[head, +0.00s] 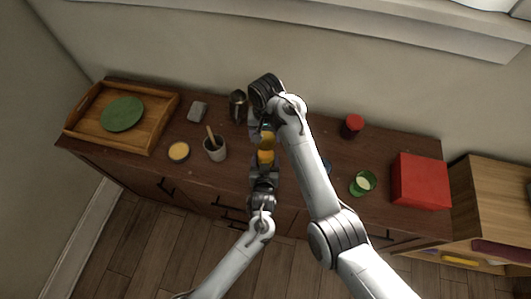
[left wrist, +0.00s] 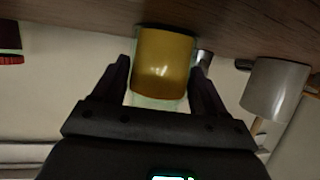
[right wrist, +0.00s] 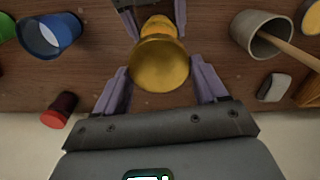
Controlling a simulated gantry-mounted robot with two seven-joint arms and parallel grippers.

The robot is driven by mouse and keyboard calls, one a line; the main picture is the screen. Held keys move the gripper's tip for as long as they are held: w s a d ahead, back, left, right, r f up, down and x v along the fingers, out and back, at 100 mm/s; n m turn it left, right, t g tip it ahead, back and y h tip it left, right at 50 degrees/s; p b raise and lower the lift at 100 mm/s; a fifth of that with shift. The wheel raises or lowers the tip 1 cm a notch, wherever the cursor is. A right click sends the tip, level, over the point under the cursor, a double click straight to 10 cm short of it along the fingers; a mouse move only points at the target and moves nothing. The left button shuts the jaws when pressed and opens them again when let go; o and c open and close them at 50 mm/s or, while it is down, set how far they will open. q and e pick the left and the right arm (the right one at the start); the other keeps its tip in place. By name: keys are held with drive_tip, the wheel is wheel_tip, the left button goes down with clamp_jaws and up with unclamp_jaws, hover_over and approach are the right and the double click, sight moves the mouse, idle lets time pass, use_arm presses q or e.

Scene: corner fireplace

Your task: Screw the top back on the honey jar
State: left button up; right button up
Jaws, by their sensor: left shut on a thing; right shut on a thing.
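The amber honey jar (head: 266,157) is near the middle of the dark wooden cabinet top. My left gripper (head: 264,172) is shut on it from the front edge side. In the left wrist view the jar (left wrist: 163,65) sits between both fingers. My right gripper (head: 267,128) is at the jar's far side, shut on the golden round top (right wrist: 158,65), which shows between its fingers in the right wrist view. A smaller golden part (right wrist: 160,26) shows just beyond the top, between my left fingers. I cannot tell whether the top is seated on the jar.
A grey pot with a wooden spoon (head: 215,149) and a yellow-filled bowl (head: 179,151) stand to the left. A wooden tray (head: 157,127) holds a green plate. A dark metal canister (head: 238,108) stands close behind. To the right are a red-capped jar (head: 352,126), green cup (head: 358,187) and red box (head: 421,181).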

use_arm(q)
drive_tip(key=shift+f, duration=0.1)
use_arm(e)
drive_tip(key=shift+f, duration=2.35)
use_arm(q)
drive_tip(key=shift+s+a+f, duration=0.1)
use_arm(e)
drive_tip(key=shift+f, duration=0.85)
drive_tip(key=shift+f, duration=0.6)
